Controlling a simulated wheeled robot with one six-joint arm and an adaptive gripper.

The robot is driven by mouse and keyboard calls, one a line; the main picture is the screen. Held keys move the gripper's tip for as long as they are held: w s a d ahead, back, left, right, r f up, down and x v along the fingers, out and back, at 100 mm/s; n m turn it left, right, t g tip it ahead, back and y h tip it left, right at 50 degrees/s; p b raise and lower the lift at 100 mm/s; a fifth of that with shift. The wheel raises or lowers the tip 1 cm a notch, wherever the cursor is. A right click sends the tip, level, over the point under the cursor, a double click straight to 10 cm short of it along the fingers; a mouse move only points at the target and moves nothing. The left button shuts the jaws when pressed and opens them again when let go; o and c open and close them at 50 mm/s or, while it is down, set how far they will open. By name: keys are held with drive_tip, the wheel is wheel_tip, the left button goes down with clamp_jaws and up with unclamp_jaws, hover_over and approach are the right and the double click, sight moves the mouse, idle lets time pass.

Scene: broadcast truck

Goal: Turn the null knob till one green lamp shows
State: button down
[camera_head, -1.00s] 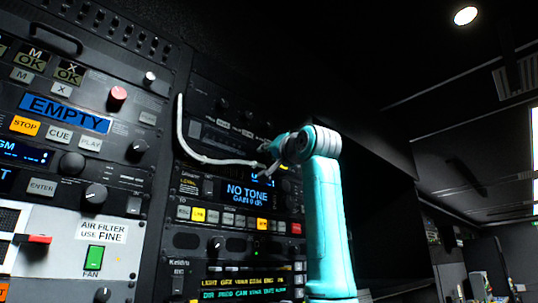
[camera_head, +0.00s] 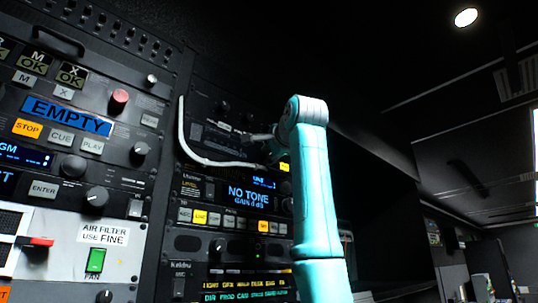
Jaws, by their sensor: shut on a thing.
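My gripper (camera_head: 268,144) is at the upper black rack panel on the right, below small knobs and grey labels. Its fingers are largely hidden behind my turquoise arm. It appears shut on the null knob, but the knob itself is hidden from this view. A lit yellow patch (camera_head: 285,167) shows beside the gripper. A tiny green light (camera_head: 259,255) glows low on the rack. I cannot tell whether it belongs to the null lamps.
A white cable (camera_head: 186,142) hangs down the rack and curves right towards my gripper. Below it is a blue "NO TONE" display (camera_head: 248,196) above a row of buttons. The left rack has an "EMPTY" display (camera_head: 66,114) and a red knob (camera_head: 119,100). Dark open space lies right of my arm.

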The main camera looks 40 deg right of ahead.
idle(0.4)
drive_tip(key=c, duration=0.9)
unclamp_jaws()
drive_tip(key=shift+o, duration=0.2)
drive_tip(key=r+v, duration=0.1)
drive_tip(key=v, duration=1.1)
drive_tip(key=shift+f, duration=0.45)
